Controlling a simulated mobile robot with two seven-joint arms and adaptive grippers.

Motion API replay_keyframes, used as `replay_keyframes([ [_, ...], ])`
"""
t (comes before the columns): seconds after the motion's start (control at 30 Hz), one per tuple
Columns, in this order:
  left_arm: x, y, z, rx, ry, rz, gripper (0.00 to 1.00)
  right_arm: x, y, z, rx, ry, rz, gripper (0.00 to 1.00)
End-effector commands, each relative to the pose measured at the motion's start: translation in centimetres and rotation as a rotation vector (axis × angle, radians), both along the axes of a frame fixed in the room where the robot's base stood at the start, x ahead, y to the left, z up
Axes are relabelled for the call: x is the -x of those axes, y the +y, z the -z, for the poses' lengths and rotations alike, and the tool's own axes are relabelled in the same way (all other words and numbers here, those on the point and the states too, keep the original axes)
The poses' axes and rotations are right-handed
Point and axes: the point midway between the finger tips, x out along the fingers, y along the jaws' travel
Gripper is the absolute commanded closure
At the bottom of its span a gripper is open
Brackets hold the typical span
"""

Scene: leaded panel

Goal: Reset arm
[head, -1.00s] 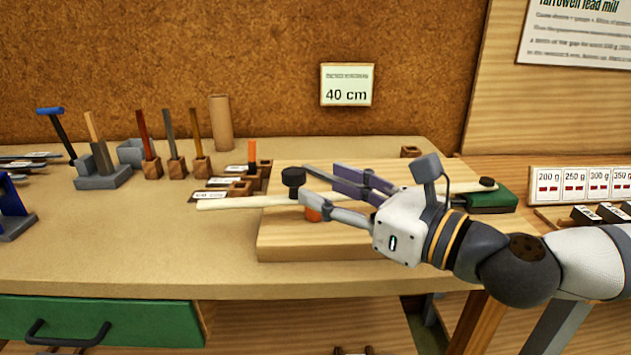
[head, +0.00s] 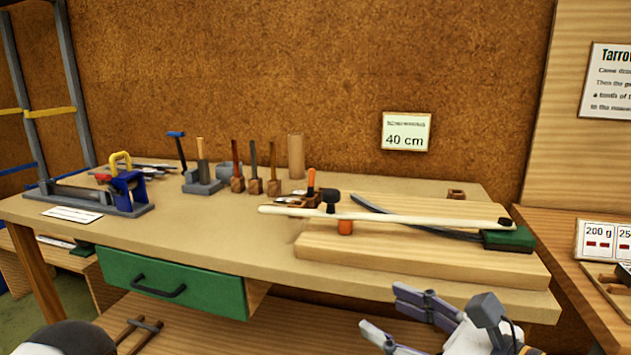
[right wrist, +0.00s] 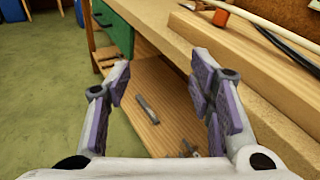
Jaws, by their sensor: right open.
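My right gripper (head: 400,318) is low at the front right of the workbench (head: 130,222) in the head view, below the wooden board. In the right wrist view its two fingers (right wrist: 165,105) stand wide apart with nothing between them. Beyond them are the lower shelf (right wrist: 150,90) and the bench's front edge. A rounded dark and white part of mine shows at the bottom left of the head view, but my left gripper does not show.
A wooden board (head: 400,260) carries a long pale bar (head: 390,216), a dark curved strip and a green block (head: 508,238). A green drawer (head: 175,283) is under the bench top. Tools lie on the lower shelf.

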Motion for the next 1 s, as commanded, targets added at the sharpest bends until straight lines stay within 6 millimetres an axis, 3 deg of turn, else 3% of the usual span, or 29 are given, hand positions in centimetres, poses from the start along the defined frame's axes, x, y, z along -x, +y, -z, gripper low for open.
replay_keyframes([
  [0.03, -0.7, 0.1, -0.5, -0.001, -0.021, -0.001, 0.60, 1.8, 2.2, 2.6, 0.104, 0.020, -0.082, 0.51],
  [0.1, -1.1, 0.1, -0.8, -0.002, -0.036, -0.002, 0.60, 5.3, 4.5, 7.5, 0.274, 0.049, -0.221, 0.51],
  [0.17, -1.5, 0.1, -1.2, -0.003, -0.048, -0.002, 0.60, 9.0, 5.8, 11.7, 0.426, 0.062, -0.360, 0.51],
  [0.2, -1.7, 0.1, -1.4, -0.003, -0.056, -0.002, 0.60, 11.7, 6.3, 14.4, 0.531, 0.064, -0.465, 0.51],
  [0.27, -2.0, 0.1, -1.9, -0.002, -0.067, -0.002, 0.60, 16.3, 6.2, 18.2, 0.688, 0.054, -0.641, 0.51],
  [0.37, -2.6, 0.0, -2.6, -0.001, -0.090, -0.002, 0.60, 24.2, 3.7, 23.5, 0.948, 0.001, -0.984, 0.51],
  [0.4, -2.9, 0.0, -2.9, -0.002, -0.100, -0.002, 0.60, 27.1, 2.0, 25.2, 1.042, -0.032, -1.134, 0.51],
  [0.5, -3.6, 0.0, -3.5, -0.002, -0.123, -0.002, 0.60, 32.6, -3.4, 27.7, 1.238, -0.138, -1.495, 0.51],
  [0.6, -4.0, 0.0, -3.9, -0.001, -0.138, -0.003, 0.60, 35.3, -8.3, 28.6, 1.357, -0.238, -1.780, 0.51],
  [0.7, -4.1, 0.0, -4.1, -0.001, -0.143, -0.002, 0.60, 36.2, -11.0, 28.8, 1.408, -0.299, -1.938, 0.51],
  [1.0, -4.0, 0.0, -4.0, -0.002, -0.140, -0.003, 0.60, 36.5, -11.6, 28.9, 1.413, -0.316, -1.982, 0.51],
])
